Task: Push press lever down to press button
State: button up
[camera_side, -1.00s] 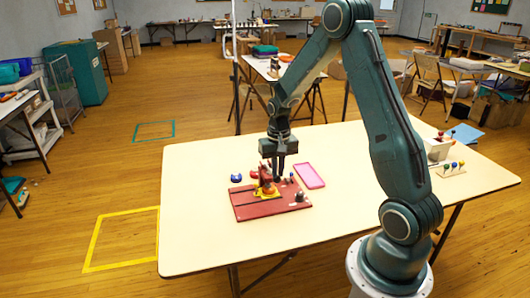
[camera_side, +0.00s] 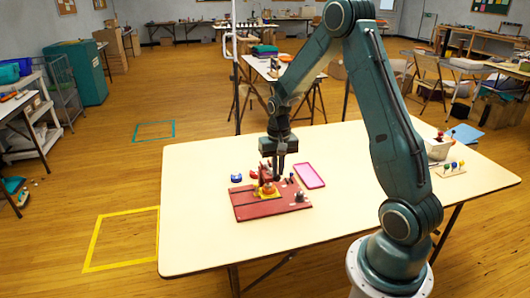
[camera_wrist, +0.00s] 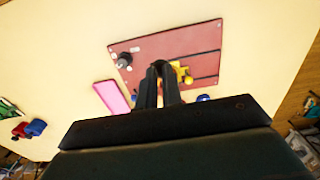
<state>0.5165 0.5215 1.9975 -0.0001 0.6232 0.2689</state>
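The press is mounted on a dark red board (camera_side: 248,207) on the near left part of the table. Its yellow part (camera_side: 266,191) with an orange-red piece on it stands near the middle of the board; the yellow part also shows in the wrist view (camera_wrist: 186,77). My gripper (camera_side: 276,178) points down just above or beside the press, and hides part of it. In the wrist view my gripper's fingers (camera_wrist: 158,66) meet near their tips beside the yellow part, with nothing visible held. I cannot make out the lever and button clearly, or whether a finger touches them.
The table's front is clear.

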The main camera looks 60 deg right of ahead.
notch_tip(320, 180, up, 8)
dwell(1.1)
jog(key=shift+f, duration=0.1)
dwell(1.4)
